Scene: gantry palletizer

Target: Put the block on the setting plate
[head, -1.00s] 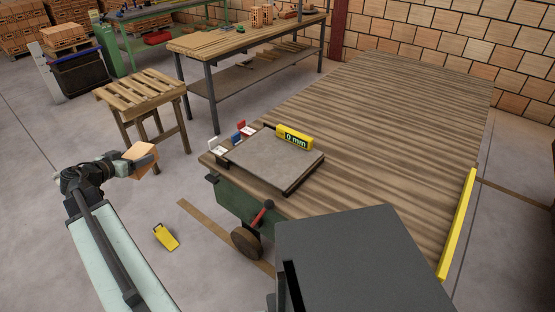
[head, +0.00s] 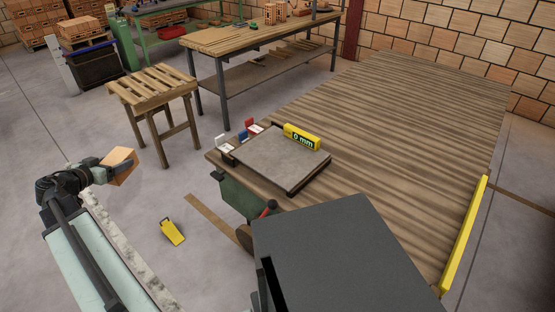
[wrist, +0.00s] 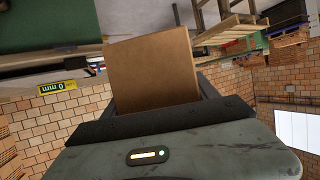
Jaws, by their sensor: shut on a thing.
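The block (head: 121,164) is a small orange-tan cuboid, held at the left of the head view. My gripper (head: 108,168) is shut on it and holds it up in the air, left of the wooden bench. In the wrist view the block (wrist: 153,72) stands out beyond the dark jaws of my gripper (wrist: 158,112); its lower end is hidden by them. The setting plate (head: 272,163) is a flat grey square on the near left corner of the slatted bench. It is bare and well to the right of my gripper.
A yellow "0 mm" marker (head: 302,137) stands on the plate's back edge, with red, blue and white tabs (head: 247,130) at its left. A slatted wooden stool (head: 155,87) is behind my gripper. A yellow object (head: 172,231) lies on the floor. Floor separates my gripper from the bench.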

